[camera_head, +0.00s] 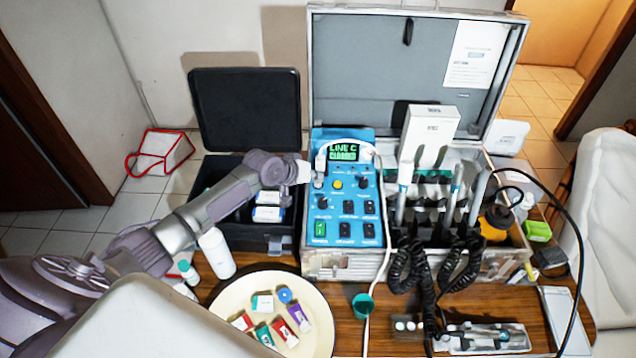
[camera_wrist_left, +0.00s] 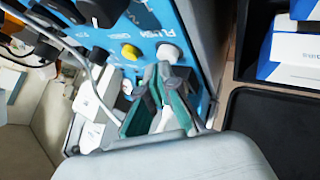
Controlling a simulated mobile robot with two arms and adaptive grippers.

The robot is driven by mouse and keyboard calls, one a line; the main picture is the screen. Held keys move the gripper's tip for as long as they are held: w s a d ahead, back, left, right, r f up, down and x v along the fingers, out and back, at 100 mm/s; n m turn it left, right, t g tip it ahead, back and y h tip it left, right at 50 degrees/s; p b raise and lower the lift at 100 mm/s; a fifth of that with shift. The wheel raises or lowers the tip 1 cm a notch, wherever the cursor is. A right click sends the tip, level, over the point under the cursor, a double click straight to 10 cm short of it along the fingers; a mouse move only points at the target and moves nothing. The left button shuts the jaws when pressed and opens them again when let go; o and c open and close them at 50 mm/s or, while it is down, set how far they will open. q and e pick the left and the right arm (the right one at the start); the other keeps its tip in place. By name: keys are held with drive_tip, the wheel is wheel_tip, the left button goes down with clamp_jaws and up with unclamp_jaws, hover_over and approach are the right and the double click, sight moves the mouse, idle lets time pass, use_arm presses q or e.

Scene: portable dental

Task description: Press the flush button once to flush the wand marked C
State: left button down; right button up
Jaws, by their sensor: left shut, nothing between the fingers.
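The blue control panel (camera_head: 352,225) stands in the open metal case; its green-lit display (camera_head: 343,152) reads "LINE C" with a second line that looks like "CLOSED". A pale round button (camera_wrist_left: 167,53) beside a partly visible "FLU..." label shows in the left wrist view, next to a yellow button (camera_wrist_left: 130,52), also in the head view (camera_head: 338,184). My left gripper (camera_head: 306,172) is shut and empty at the panel's upper left edge. In the wrist view its fingertips (camera_wrist_left: 160,75) are close to the pale button; contact cannot be told. Several wands (camera_head: 456,185) stand in holders; their letters are unreadable.
Right of the panel are a white box (camera_head: 430,130) and coiled black hoses (camera_head: 408,265). A black case (camera_head: 245,75) is open behind my left arm. A round cream tray (camera_head: 250,300) with small coloured items and a white bottle (camera_head: 216,254) are in front.

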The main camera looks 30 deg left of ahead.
sight(316, 185)
use_arm(q)
drive_tip(key=shift+f, duration=0.35)
idle(0.4)
drive_tip(key=shift+s+r+p, duration=0.1)
drive_tip(key=shift+r+p, duration=0.65)
drive_tip(key=shift+r, duration=0.15)
wheel_tip(316, 185, up, 5)
drive_tip(key=p, duration=0.5)
drive_tip(key=shift+s, duration=0.1)
idle(0.6)
